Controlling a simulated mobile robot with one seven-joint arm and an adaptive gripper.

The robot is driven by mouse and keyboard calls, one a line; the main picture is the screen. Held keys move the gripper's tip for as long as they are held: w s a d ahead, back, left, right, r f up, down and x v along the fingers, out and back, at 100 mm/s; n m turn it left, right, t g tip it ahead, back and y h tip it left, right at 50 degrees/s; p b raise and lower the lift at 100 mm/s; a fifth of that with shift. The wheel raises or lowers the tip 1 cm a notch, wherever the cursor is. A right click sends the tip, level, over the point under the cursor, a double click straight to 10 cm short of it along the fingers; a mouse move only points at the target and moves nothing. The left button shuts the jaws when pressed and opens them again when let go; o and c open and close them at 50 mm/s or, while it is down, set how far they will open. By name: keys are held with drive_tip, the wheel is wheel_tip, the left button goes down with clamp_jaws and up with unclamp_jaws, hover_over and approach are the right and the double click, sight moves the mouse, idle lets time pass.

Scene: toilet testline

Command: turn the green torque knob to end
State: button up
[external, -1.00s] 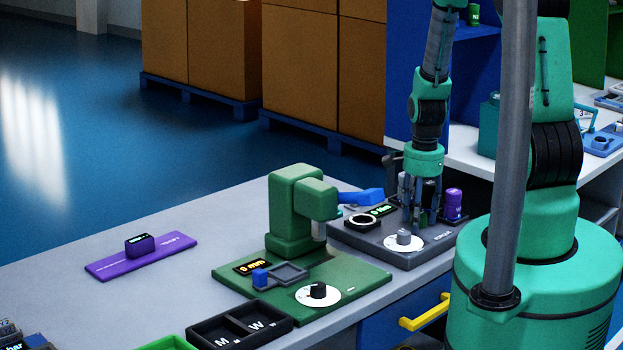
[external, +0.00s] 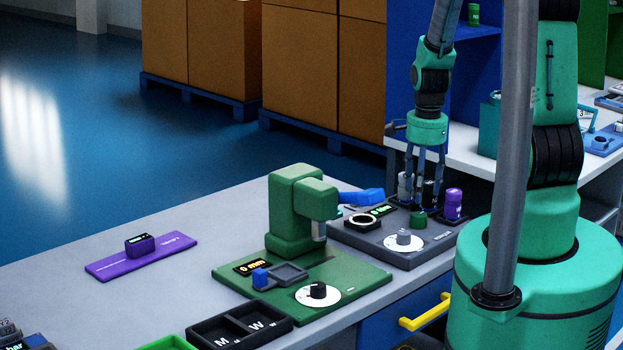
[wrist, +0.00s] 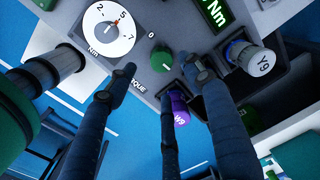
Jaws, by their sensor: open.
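The green knob (external: 418,219) is a small round knob on the dark grey torque station (external: 375,245). In the wrist view the knob (wrist: 161,62) has a light mark on top and sits beside the "0" print. My gripper (external: 422,203) is just above the green knob. In the wrist view its spread fingers (wrist: 160,74) are on either side of and below the knob; contact cannot be told. The gripper is open and holds nothing. A white dial (external: 392,243) with a grey centre knob and a Nm scale (wrist: 97,38) is beside the green knob. The green-lit display (external: 381,210) reads Nm.
A purple cylinder (external: 453,204) and a white-topped cylinder (wrist: 262,60) stand in the station's holders, close to my fingers. A green press (external: 295,215) with a blue lever stands to the left. The table between it and the purple plate (external: 165,258) is clear.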

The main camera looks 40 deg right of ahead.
drive_tip(key=shift+s+r, duration=0.15)
drive_tip(key=shift+r, duration=1.95)
drive_tip(key=s+a+r+n+t+b, duration=0.15)
drive_tip(key=a+r+n, duration=0.25)
drive_tip(key=a+r, duration=0.5)
drive_tip(key=a+r+n+t+b, duration=0.15)
drive_tip(key=a+r+n, duration=0.35)
drive_tip(key=r, duration=0.8)
drive_tip(key=s+a+r+n+t+b, duration=0.1)
drive_tip(key=s+a+r+n, duration=0.3)
drive_tip(key=s, duration=0.4)
drive_tip(key=s+a+r+n+t+b, duration=0.1)
drive_tip(key=s+a+r+n+b, duration=0.1)
drive_tip(key=s+a+r+n, duration=0.3)
drive_tip(key=s+a+r, duration=0.1)
drive_tip(key=s+a, duration=0.2)
drive_tip(key=shift+a, duration=0.1)
drive_tip(key=shift+c, duration=0.9)
